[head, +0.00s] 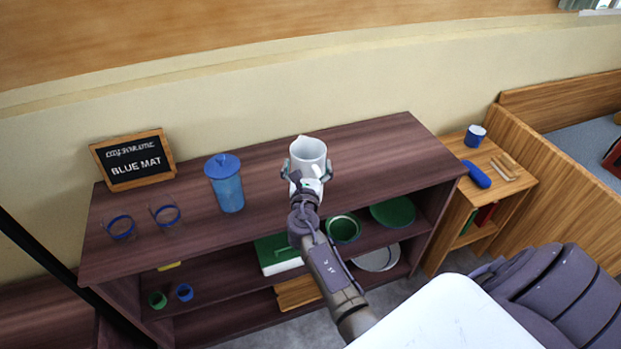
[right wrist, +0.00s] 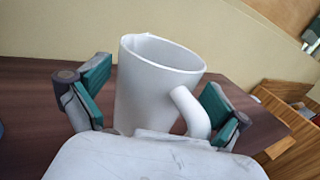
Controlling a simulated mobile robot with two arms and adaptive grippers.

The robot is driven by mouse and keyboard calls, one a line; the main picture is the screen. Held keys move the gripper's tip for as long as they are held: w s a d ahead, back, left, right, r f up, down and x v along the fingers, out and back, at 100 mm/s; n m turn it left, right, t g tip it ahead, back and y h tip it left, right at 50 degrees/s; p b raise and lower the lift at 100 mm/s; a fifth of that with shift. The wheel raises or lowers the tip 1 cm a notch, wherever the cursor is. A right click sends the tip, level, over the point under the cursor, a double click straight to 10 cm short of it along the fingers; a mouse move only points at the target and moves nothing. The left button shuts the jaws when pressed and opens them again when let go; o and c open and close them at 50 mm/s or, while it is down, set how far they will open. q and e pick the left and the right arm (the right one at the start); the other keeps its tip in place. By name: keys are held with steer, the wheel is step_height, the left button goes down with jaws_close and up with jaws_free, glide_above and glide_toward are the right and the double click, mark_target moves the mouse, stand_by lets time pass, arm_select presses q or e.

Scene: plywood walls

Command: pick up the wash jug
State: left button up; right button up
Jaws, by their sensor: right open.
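The wash jug, a white jug (head: 308,151) with a spout and a handle, stands upright on the top of the dark wooden shelf unit. In the right wrist view the jug (right wrist: 150,85) stands between the two green-padded fingers, its handle towards the palm. My right gripper (head: 307,172) is open around the jug, one finger on each side. In the right wrist view a gap shows between the jug and the right finger; the left finger is close to its side. The jug's lower part is hidden behind the gripper. My left gripper is not in view.
On the shelf top (head: 262,185) stand a blue lidded pitcher (head: 227,190), two blue-rimmed glasses (head: 121,228) and a sign (head: 133,160). Lower shelves hold green bowls and plates. A small side shelf (head: 510,183) at right holds a blue mug (head: 475,135).

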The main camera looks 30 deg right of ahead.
steer(key=shift+s, duration=0.1)
steer(key=shift+c, duration=0.8)
steer(key=c, duration=1.6)
jaws_close()
steer(key=shift+r, duration=0.1)
